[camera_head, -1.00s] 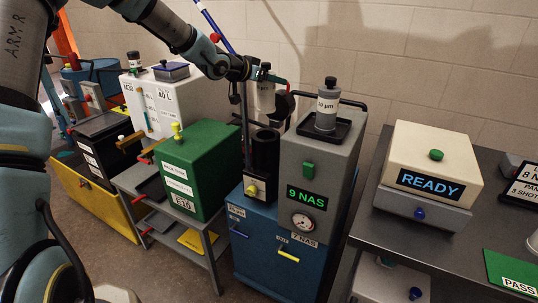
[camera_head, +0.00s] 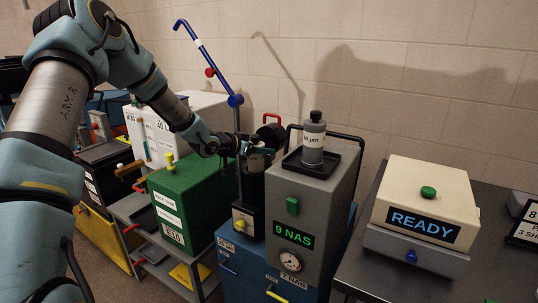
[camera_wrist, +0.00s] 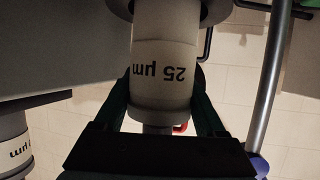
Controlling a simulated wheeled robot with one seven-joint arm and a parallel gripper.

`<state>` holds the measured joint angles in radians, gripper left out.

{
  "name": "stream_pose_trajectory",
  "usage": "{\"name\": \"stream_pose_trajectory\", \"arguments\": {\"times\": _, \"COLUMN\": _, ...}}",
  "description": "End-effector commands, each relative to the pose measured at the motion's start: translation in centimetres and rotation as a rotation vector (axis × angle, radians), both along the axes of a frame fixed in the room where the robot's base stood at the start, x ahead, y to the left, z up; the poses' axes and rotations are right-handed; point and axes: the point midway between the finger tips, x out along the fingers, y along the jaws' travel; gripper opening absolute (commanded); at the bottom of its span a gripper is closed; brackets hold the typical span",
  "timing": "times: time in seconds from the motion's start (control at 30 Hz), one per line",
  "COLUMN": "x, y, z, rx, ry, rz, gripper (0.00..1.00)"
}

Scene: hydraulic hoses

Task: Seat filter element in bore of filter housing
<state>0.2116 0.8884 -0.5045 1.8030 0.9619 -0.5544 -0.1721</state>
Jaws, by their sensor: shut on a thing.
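The filter element (camera_wrist: 163,60), a pale cylinder marked 25 µm, is between the fingers of my gripper (camera_wrist: 160,92) in the wrist view. My gripper is shut on it. The element is mostly hidden there by the gripper. A wider grey rim shows at the element's far end in the wrist view. I cannot tell how far the element is inside the bore.
A second filter element (camera_head: 313,140), marked 10 µm, stands in a black tray (camera_head: 321,170) on the grey unit (camera_head: 306,205) to the right. A blue bent lever (camera_head: 203,58) rises behind my gripper. A green box (camera_head: 180,200) stands close on the left.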

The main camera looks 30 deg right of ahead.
Motion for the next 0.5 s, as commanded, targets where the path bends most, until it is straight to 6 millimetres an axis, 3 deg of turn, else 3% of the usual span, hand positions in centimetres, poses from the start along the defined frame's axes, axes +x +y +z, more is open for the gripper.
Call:
{"name": "stream_pose_trajectory", "arguments": {"times": 0.23, "x": 0.16, "y": 0.29, "z": -0.5, "rx": -0.005, "ry": -0.002, "rz": -0.001, "gripper": 0.06}}
{"name": "stream_pose_trajectory", "arguments": {"times": 0.27, "x": 0.14, "y": 0.3, "z": -0.55, "rx": -0.004, "ry": -0.002, "rz": -0.001, "gripper": 0.74}}
{"name": "stream_pose_trajectory", "arguments": {"times": 0.5, "x": 0.15, "y": 0.31, "z": -0.55, "rx": -0.003, "ry": -0.001, "rz": -0.001, "gripper": 1.0}}
